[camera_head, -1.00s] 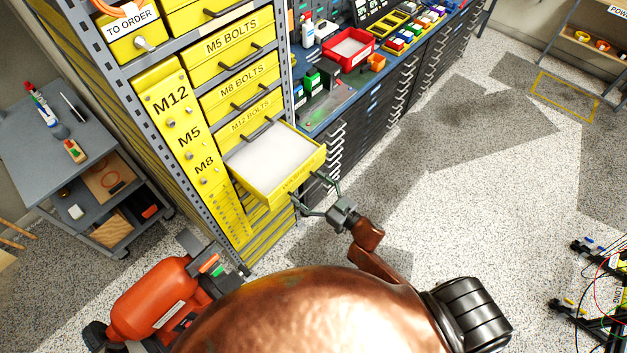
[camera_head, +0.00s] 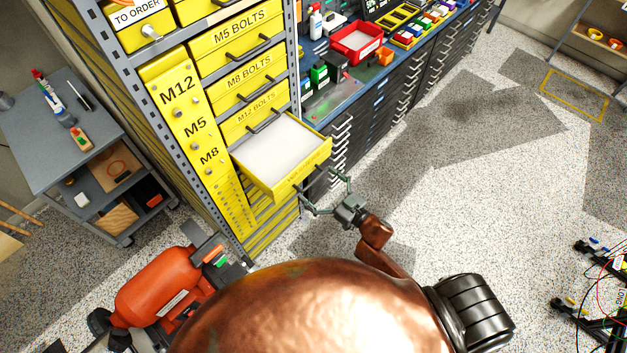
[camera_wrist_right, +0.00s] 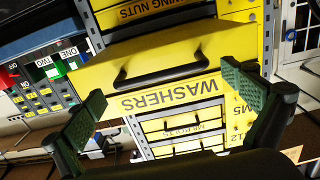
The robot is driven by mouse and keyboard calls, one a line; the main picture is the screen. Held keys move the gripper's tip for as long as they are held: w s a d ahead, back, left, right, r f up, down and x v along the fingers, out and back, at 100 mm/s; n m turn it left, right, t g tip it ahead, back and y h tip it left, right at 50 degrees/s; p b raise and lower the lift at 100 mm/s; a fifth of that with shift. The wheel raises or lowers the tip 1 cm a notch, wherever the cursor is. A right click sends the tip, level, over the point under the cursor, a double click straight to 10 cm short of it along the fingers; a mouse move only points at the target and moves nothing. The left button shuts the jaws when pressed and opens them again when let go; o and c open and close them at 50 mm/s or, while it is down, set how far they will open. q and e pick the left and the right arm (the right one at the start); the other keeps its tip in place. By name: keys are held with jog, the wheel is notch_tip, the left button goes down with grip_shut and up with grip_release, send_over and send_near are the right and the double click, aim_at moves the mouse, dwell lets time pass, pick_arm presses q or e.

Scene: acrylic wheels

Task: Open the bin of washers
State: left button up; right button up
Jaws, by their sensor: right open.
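The yellow washers bin (camera_head: 300,172) is a drawer pulled out of the shelf below the M12 bolts drawer. Its bare pale inside shows in the head view. In the right wrist view its front (camera_wrist_right: 175,65) reads WASHERS upside down and carries a dark bar handle (camera_wrist_right: 160,68). My right gripper (camera_head: 328,193) is open in front of the bin. In the right wrist view its two green fingertips (camera_wrist_right: 165,89) are spread wide on either side of the handle, with nothing between them in their grip. My left gripper is out of view.
Shut yellow drawers (camera_head: 250,80) fill the shelf above. A blue bench (camera_head: 345,90) with a red tray (camera_head: 357,41) stands to the right. A grey cart (camera_head: 60,125) and an orange cylindrical object (camera_head: 158,288) are at left. The floor at right is mostly clear.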

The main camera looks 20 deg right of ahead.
jog(key=v, duration=1)
jog(key=shift+s, duration=0.2)
jog(key=shift+d, duration=0.1)
jog(key=s+d+f+m+g+h, duration=0.1)
jog(key=s+d+f+g+h, duration=0.2)
jog(key=f, duration=0.9)
jog(key=s+d+f+m+g+h+b, duration=0.1)
jog(key=s+d+f+h, duration=0.3)
jog(key=f, duration=0.8)
jog(key=s+d+f+m+g, duration=0.15)
jog(key=d+f, duration=0.35)
jog(key=f, duration=0.8)
jog(key=s+a+f+g, duration=0.1)
jog(key=s+f+g, duration=0.3)
jog(key=s+f, duration=0.6)
jog(key=s+a+f+g+h+b, duration=0.1)
jog(key=s+f+g, duration=0.4)
jog(key=s+f, duration=0.6)
jog(key=s+a, duration=0.1)
jog(key=s, duration=0.9)
jog(key=shift+s+a, duration=0.25)
jog(key=shift+s, duration=0.05)
